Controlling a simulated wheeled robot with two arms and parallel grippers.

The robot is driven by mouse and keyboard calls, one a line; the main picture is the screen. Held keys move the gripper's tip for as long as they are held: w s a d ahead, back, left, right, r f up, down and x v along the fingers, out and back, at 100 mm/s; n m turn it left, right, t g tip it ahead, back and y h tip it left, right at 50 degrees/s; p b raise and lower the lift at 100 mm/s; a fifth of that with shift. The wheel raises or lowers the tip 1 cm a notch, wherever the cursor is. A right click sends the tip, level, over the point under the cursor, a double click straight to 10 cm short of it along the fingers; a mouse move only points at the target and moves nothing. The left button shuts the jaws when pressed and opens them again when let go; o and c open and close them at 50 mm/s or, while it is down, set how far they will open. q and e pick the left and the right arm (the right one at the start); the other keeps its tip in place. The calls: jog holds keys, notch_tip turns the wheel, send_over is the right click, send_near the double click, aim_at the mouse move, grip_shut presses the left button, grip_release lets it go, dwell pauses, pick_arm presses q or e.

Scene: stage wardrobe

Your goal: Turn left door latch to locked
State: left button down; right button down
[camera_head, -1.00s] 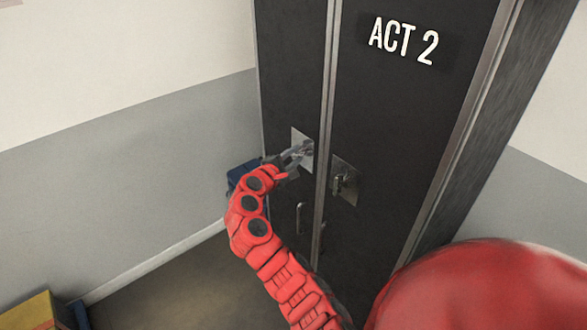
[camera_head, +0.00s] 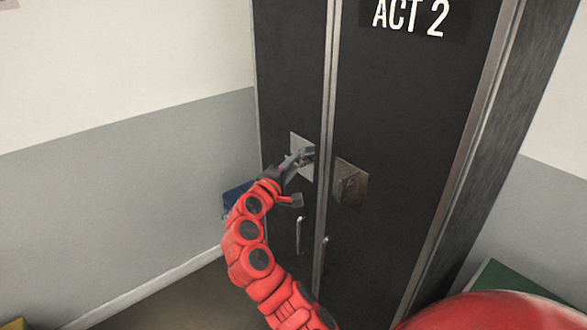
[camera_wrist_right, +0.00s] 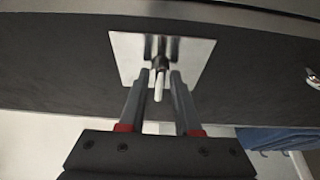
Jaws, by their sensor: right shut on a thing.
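The wardrobe's left door (camera_head: 285,90) is dark and closed. Its latch is a small metal lever on a square silver plate (camera_head: 304,150). My right gripper (camera_head: 300,157) is at this plate in the head view. In the right wrist view, the gripper (camera_wrist_right: 160,85) is shut on the latch lever (camera_wrist_right: 158,84), which stands between the fingertips, in front of the plate (camera_wrist_right: 128,50). The fingers partly hide the lever in the head view. My left gripper is not in view.
The right door (camera_head: 390,120) reads ACT 2 and has its own latch plate (camera_head: 351,182). Bar handles (camera_head: 299,235) hang below the latches. A blue object (camera_head: 235,198) is behind my arm, beside the wardrobe. A grey and white wall is on the left.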

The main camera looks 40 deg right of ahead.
jog(key=c, duration=0.9)
grip_release()
jog(key=b+v, duration=0.2)
jog(key=v, duration=1.5)
jog(key=shift+s+a+f, duration=0.1)
jog(key=shift+a, duration=0.05)
